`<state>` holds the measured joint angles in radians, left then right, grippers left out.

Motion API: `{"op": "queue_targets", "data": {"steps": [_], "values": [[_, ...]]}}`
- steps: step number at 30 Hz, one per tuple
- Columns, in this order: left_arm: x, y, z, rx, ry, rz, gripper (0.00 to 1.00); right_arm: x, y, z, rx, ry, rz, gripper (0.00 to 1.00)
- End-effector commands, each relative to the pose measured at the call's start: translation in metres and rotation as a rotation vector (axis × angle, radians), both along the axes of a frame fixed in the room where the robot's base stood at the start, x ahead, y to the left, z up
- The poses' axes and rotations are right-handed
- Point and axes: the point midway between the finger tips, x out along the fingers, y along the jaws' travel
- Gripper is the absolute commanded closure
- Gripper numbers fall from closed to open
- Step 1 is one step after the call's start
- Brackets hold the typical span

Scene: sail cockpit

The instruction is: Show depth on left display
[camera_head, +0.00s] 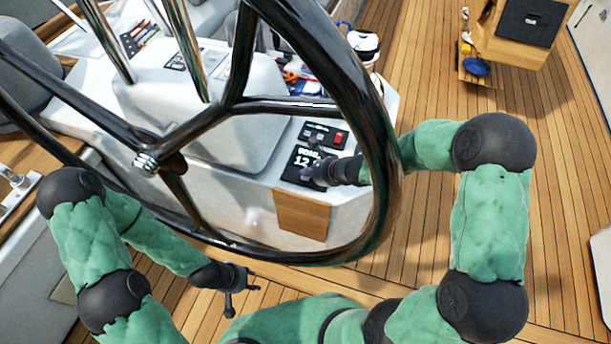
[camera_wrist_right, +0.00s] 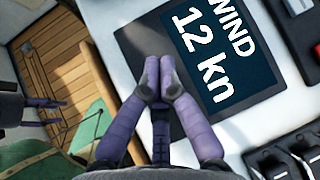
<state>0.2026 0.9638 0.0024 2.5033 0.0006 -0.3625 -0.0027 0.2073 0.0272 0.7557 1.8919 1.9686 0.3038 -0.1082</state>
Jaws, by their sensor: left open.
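A dark display (camera_head: 303,158) sits on the white console behind the steering wheel. It reads "WIND 12 kn" in the right wrist view (camera_wrist_right: 222,55), so wind shows, not depth. I cannot tell whether this is the left display. My right gripper (camera_head: 318,172) is at the display and hides part of it in the head view. In the wrist view its fingers (camera_wrist_right: 158,78) are together, with nothing seen between them, over the display's dark bezel. Contact with the surface cannot be told. My left gripper (camera_head: 232,286) is open and empty, low over the deck, away from the display.
The large black steering wheel (camera_head: 350,60) stands in front of the console, its rim close to my right arm. A switch panel (camera_head: 324,134) with a red switch lies just above the display. A wooden panel (camera_head: 301,214) is below. The wooden deck (camera_head: 420,60) is open at right.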

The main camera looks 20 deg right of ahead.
Motion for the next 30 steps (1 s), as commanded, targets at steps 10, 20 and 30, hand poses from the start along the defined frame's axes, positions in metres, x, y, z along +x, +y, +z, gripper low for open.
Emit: {"op": "queue_targets", "data": {"steps": [10, 20, 30], "values": [[0.0, 0.0, -0.004, 0.0, 0.0, 0.0, 0.56, 0.0, 0.0, -0.004, 0.0, 0.0, 0.0, 1.0], [0.0, 0.0, -0.005, 0.0, 0.0, 0.0, 0.56, 0.0, 0.0, -0.004, 0.0, 0.001, 0.0, 1.0], [0.0, 0.0, 0.004, 0.0, 0.0, 0.0, 0.56, 0.0, 0.0, 0.007, 0.0, 0.0, 0.001, 1.0]]}}
